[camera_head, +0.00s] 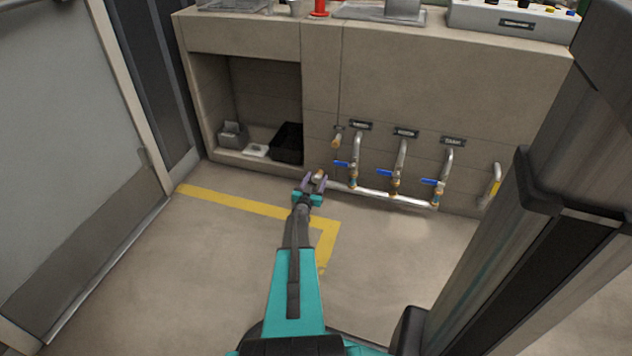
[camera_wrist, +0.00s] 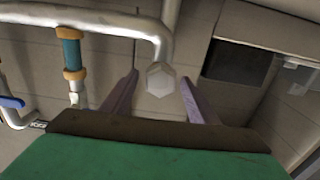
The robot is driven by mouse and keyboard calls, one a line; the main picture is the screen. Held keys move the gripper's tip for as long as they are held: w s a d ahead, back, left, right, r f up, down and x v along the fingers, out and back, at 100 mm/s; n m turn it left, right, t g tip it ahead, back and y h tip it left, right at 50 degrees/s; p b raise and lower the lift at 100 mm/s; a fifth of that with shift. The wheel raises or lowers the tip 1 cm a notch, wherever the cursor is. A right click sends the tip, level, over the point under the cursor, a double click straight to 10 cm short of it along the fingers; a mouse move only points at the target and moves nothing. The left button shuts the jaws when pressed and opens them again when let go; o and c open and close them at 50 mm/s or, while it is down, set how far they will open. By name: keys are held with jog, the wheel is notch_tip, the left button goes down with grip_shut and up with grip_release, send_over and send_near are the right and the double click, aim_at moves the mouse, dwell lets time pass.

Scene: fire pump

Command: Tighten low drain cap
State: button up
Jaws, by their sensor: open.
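The low drain cap is a pale hexagonal cap (camera_wrist: 161,80) in the middle of the wrist view, at the bent end of a silver pipe. In the head view it is small, at the left end of the low pipe (camera_head: 319,174). My gripper (camera_head: 314,183) is open and reaches low toward the wall. In the wrist view its two purple fingers stand apart, one on each side of the cap, with visible gaps. I cannot tell how far the fingertips reach along the cap, or whether the cap is loose.
A row of vertical pipes with blue-handled valves (camera_head: 396,174) rises from the low pipe (camera_head: 385,194) on the right. An open alcove on the left holds a black bin (camera_head: 287,142) and a grey box (camera_head: 232,134). Floor with a yellow line (camera_head: 245,206) is clear.

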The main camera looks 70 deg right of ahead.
jog(key=c, duration=1)
jog(key=shift+c, duration=0.2)
